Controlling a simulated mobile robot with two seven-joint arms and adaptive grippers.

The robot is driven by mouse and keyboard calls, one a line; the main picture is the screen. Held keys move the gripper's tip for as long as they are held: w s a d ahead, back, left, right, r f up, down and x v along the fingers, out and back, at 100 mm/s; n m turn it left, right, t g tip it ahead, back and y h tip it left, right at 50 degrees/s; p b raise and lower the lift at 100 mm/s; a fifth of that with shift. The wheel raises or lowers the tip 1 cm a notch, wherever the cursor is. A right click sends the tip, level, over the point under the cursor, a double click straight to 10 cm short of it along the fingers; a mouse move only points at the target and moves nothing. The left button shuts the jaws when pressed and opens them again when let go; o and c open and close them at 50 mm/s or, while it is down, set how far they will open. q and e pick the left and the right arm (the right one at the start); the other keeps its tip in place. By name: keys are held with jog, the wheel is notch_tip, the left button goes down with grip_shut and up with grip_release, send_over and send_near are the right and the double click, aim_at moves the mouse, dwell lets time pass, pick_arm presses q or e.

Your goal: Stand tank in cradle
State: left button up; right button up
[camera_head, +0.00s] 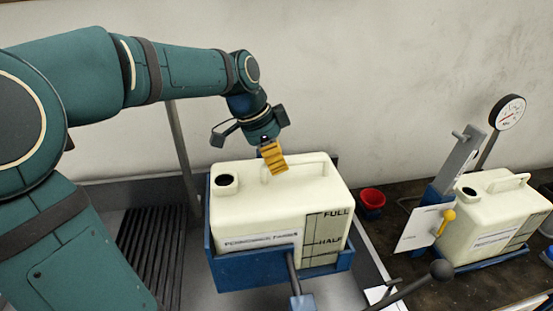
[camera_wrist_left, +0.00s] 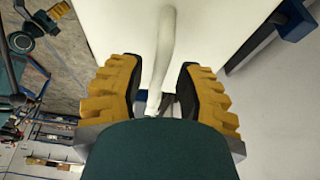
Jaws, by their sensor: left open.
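A cream tank (camera_head: 270,212) with a neck opening, a top handle and FULL and HALF marks stands upright in a blue cradle (camera_head: 245,272). My left gripper (camera_head: 272,158) is above the tank's top, close to its handle (camera_head: 300,166). In the left wrist view, the tank's handle (camera_wrist_left: 162,60) runs between the two yellow fingers of my open gripper (camera_wrist_left: 155,95). The fingers are apart from the handle on both sides. Whether the tank sits fully down in the cradle is hidden by the cradle's walls. My right gripper is not in view.
A second cream tank (camera_head: 490,215) stands at the right, beside a grey lever, a gauge (camera_head: 508,112) and a white card (camera_head: 424,228). A red cup (camera_head: 371,202) stands between the tanks. A ribbed dark drain (camera_head: 150,250) lies left of the cradle.

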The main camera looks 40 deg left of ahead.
pick_arm(q)
jog(key=p+v, duration=0.2)
jog(key=v, duration=0.9)
jog(key=shift+r, duration=0.2)
jog(key=shift+a, duration=0.1)
